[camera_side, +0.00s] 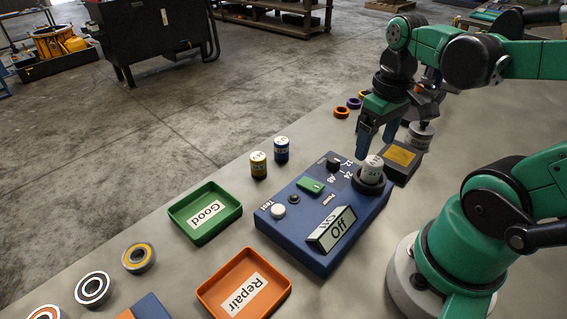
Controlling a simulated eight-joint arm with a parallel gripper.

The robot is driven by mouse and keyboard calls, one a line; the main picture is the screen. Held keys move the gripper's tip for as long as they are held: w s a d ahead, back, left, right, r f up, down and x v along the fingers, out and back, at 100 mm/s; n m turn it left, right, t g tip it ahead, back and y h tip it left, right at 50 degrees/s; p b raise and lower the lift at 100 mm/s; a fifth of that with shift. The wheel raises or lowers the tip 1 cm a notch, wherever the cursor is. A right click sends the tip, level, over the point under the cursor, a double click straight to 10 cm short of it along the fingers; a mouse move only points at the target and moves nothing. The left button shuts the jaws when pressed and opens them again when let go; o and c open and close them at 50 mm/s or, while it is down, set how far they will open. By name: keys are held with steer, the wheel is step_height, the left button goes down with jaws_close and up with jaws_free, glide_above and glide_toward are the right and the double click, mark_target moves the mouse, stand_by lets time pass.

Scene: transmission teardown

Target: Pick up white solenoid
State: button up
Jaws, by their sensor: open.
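The white solenoid (372,166) stands upright in the round dark socket (369,183) at the back right corner of the blue test box (290,241). Its lower part is hidden by the socket. My gripper (376,147) points down just above the solenoid, its blue fingers apart. Nothing shows between the fingers. I cannot tell whether a finger touches the solenoid.
A green Good tray (206,238) and an orange Repair tray (281,294) lie left and in front. Several bearings lie lower left. A dark block with a yellow top (402,156) stands right.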

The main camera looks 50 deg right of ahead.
mark_target(374, 161)
steer(key=shift+s+d+f, duration=0.1)
steer(key=shift+s+d, duration=0.05)
steer(key=shift+s, duration=0.1)
steer(key=shift+f, duration=2.65)
steer(key=shift+c, duration=0.3)
jaws_close()
